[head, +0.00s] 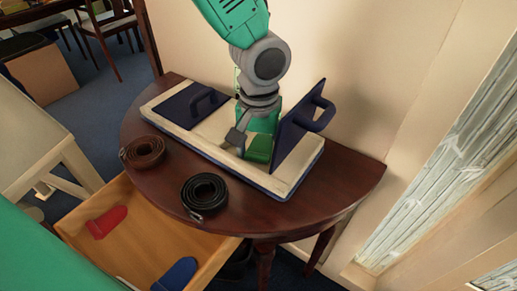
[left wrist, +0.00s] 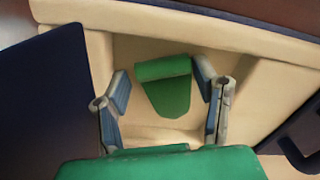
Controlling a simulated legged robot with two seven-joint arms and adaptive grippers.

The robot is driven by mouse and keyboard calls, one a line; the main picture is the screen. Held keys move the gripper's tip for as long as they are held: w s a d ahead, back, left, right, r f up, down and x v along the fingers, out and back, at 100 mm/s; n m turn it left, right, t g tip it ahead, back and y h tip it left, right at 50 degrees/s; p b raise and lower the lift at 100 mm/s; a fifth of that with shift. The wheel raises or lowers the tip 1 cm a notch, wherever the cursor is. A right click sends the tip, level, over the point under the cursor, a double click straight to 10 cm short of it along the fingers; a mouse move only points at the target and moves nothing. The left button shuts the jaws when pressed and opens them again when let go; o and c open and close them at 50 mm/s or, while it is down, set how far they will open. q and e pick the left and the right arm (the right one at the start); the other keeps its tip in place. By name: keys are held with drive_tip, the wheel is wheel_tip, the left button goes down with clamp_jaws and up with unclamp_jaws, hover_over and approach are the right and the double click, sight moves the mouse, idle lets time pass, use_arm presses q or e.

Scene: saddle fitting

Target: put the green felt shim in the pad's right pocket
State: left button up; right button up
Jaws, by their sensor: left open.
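The cream pad (head: 300,178) lies on the half-round table, with a dark blue flap at each side. The right flap (head: 298,126) stands raised; the left flap (head: 190,104) lies flat. The green felt shim (head: 258,149) is in the pad's right part, beside the raised flap. In the left wrist view the shim (left wrist: 168,88) lies in a cream recess, a tapered piece with a thicker band at one end. My left gripper (head: 251,146) is low over it, open, its fingers on either side of the shim (left wrist: 162,80) and apart from it. My right gripper is out of view.
A brown strap coil (head: 142,151) and a black strap coil (head: 205,194) sit on the dark wooden table (head: 345,185) in front of the pad. An open drawer (head: 150,225) below holds a red piece (head: 107,222) and a blue piece (head: 175,275). A wall stands behind.

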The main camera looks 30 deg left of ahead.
sight(258, 152)
use_arm(q)
wheel_tip(258, 152, up, 12)
drive_tip(key=p, duration=0.3)
drive_tip(key=shift+p, duration=0.35)
drive_tip(key=shift+a, duration=0.15)
